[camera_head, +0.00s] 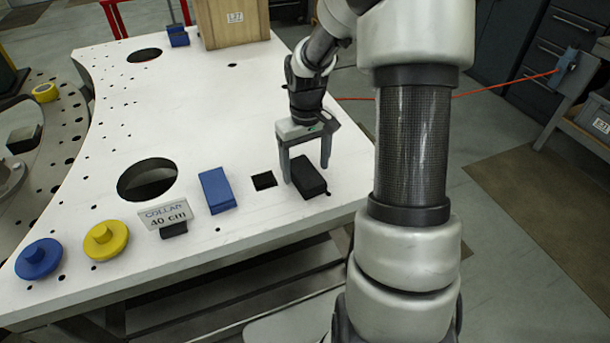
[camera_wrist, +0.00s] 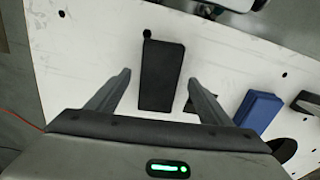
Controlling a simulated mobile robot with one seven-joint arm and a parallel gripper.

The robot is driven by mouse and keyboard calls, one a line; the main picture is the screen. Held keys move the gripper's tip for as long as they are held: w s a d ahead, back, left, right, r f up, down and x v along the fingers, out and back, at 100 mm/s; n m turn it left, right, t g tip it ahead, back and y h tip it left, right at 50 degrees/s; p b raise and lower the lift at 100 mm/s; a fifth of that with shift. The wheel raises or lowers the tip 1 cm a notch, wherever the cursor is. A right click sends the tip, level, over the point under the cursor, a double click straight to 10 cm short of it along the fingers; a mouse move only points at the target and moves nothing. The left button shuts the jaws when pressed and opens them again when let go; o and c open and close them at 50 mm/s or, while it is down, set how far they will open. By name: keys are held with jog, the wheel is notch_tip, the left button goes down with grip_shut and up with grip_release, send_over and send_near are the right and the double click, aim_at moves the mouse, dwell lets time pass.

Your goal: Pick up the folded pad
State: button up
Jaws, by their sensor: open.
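A black block-shaped thing (camera_head: 309,180), which looks like the folded pad, lies flat on the white plate (camera_head: 230,100) near its right front edge. In the wrist view the pad (camera_wrist: 162,80) lies lengthwise between the two fingers, with a gap on each side. My gripper (camera_head: 306,174) is open and points down at the pad. In the wrist view its fingers (camera_wrist: 160,77) stand to either side of the pad, and nothing is held. How far the fingertips are above the plate is hard to tell.
Left of the pad are a dark square patch (camera_head: 264,181), a blue block (camera_head: 217,190), a "COLLAR 40 cm" sign (camera_head: 166,215), a large round hole (camera_head: 147,180), and yellow (camera_head: 106,240) and blue (camera_head: 39,259) knobbed discs. A wooden crate (camera_head: 232,25) stands at the back. The plate's middle is clear.

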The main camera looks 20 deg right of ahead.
aim_at(306, 173)
jog(key=shift+f, duration=0.9)
jog(key=shift+c, duration=0.3)
jog(key=c, duration=1.1)
jog(key=shift+r, duration=0.15)
notch_tip(306, 173, up, 10)
jog(key=shift+f, duration=0.1)
